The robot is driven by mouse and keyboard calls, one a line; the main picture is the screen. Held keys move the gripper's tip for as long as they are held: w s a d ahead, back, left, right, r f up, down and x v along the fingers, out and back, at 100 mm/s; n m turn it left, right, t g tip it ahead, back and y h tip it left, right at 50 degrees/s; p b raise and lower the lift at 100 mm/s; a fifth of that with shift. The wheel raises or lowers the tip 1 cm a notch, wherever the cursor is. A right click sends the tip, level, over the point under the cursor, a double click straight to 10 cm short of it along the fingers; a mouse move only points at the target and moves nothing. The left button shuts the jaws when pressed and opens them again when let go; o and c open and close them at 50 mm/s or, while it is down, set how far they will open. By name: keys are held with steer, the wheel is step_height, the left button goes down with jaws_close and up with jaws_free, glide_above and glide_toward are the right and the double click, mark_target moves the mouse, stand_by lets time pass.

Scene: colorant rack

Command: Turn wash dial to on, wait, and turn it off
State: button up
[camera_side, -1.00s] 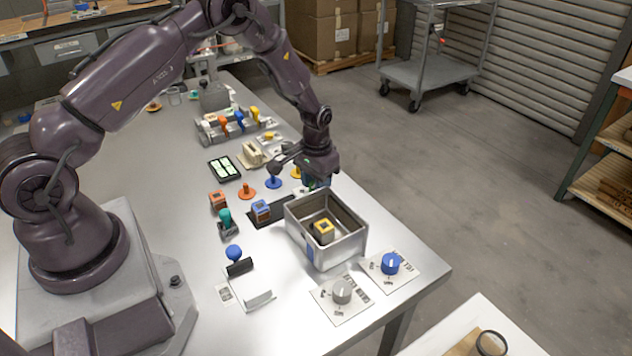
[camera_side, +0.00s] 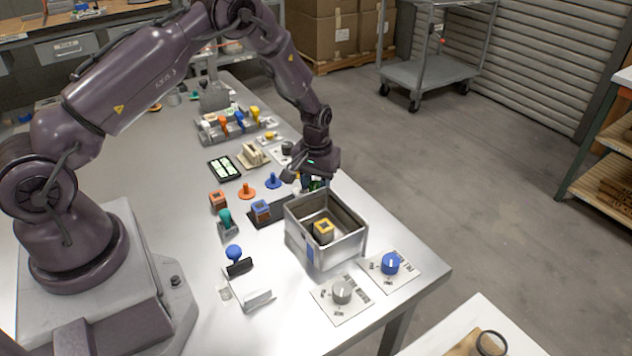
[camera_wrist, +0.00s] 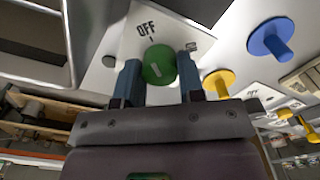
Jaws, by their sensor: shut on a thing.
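A round green dial (camera_wrist: 158,64) with a pale pointer mark sits on a white plate (camera_wrist: 190,22) in the wrist view. An OFF label is printed above it, and a smaller label, too small to read surely, is at its upper right. My gripper (camera_wrist: 160,72) is shut on this dial, one finger on each side. In the side view my gripper (camera_side: 309,184) is low behind the grey metal box (camera_side: 345,245), and the dial is mostly hidden there. I cannot read the word "wash" on any plate.
A grey dial (camera_side: 342,291) and a blue dial (camera_side: 390,263) stand on plates at the table's front right. The open box holds a yellow block (camera_side: 324,231). Orange (camera_side: 247,191) and blue pegs (camera_side: 273,181) stand left of my gripper. A yellow peg (camera_wrist: 219,82) is close beside my right finger.

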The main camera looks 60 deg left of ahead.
mark_target(316, 184)
steer(key=shift+r, duration=0.1)
steer(key=o, duration=0.9)
step_height(316, 184, up, 13)
steer(key=shift+f, duration=0.1)
steer(key=s+d+r+m+t, duration=0.2)
steer(key=s+d+r, duration=0.1)
steer(key=s+r, duration=0.4)
steer(key=s+d+r+m+t, duration=0.1)
steer(key=s+d+r+m, duration=0.1)
steer(key=s+d+r, duration=0.2)
steer(key=s+d+r+m+t, duration=0.2)
steer(key=s+d+r+m, duration=0.1)
steer(key=s+r, duration=0.7)
steer(key=shift+s+d+t, duration=0.15)
steer(key=shift+s+t, duration=0.15)
steer(key=shift+s, duration=1.65)
